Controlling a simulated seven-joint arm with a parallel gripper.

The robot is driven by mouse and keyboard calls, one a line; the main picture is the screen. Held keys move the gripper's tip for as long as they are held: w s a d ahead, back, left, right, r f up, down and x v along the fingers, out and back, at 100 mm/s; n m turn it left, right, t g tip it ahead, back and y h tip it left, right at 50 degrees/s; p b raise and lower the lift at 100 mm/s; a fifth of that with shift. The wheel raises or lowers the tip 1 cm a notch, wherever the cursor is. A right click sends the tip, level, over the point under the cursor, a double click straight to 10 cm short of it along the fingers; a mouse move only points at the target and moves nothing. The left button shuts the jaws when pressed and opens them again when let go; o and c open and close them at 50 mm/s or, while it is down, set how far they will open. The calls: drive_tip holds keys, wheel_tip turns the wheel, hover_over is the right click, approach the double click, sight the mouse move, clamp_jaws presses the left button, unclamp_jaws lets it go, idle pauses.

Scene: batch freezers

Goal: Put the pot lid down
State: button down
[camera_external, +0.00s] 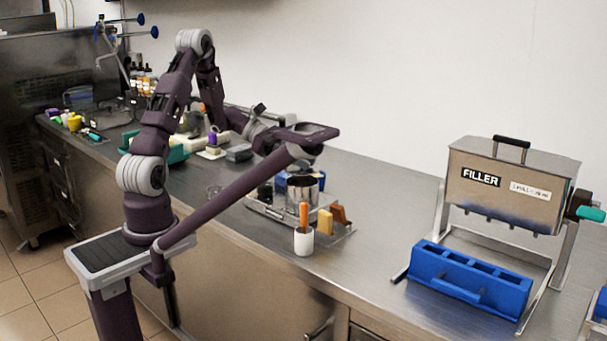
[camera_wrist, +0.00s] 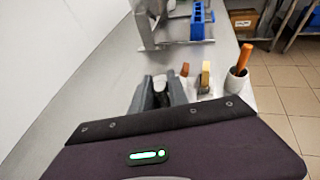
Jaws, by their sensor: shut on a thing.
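A steel pot (camera_external: 303,190) stands on a metal tray (camera_external: 268,212) on the counter in the external view, below the end of my arm. My gripper is largely hidden behind my own arm there. In the wrist view the dark fingers of my gripper (camera_wrist: 163,92) show close together just past my wrist housing. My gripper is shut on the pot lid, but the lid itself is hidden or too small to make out. I cannot tell whether the lid touches the pot.
A white cup (camera_external: 304,242) with an orange-handled tool stands at the counter's front edge. A yellow block (camera_external: 325,222) and a brown block (camera_external: 340,214) are beside the pot. A steel filler (camera_external: 512,185) and blue mould (camera_external: 470,281) stand right. Counter between is clear.

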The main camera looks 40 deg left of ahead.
sight(274, 237)
wheel_tip(274, 237, up, 6)
drive_tip(key=shift+f, duration=0.15)
drive_tip(key=s+d+f+m+g, duration=0.1)
drive_tip(key=s+f+m+g, duration=0.2)
drive_tip(key=s, duration=0.4)
drive_tip(key=s+d+f+m+g, duration=0.1)
drive_tip(key=s+d+f+g, duration=0.1)
drive_tip(key=s+f, duration=0.35)
drive_tip(key=shift+m+h, duration=0.3)
drive_tip(key=f, duration=0.3)
drive_tip(key=s+f, duration=0.1)
drive_tip(key=f, duration=0.5)
drive_tip(key=shift+s+f, duration=0.15)
drive_tip(key=shift+s, duration=0.05)
drive_tip(key=shift+f, duration=0.1)
drive_tip(key=shift+f, duration=0.1)
drive_tip(key=c, duration=1.3)
unclamp_jaws()
